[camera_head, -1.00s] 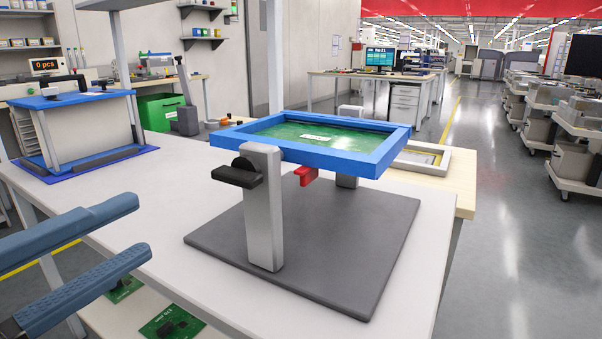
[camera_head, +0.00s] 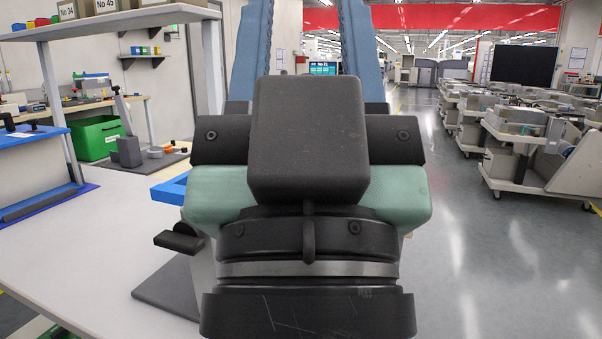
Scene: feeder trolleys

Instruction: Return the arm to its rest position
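My gripper (camera_head: 307,18) fills the middle of the view, close to the camera. Its dark housing and pale green body stand upright in the picture. Its two long blue fingers run up past the top edge, wide apart, with only background visible between them. The fingertips are cut off by the frame. My gripper hides most of the fixture behind it: only a corner of the blue frame (camera_head: 170,190), a black knob (camera_head: 178,242) and part of the dark grey base plate (camera_head: 165,294) show at its left.
The white table (camera_head: 70,245) spreads at the lower left. A blue-topped stand (camera_head: 30,150) sits on it at the far left. A post and shelf (camera_head: 120,22) rise behind. A green bin (camera_head: 98,138) stands beyond. Trolleys (camera_head: 540,150) line the right, with open floor (camera_head: 490,250) before them.

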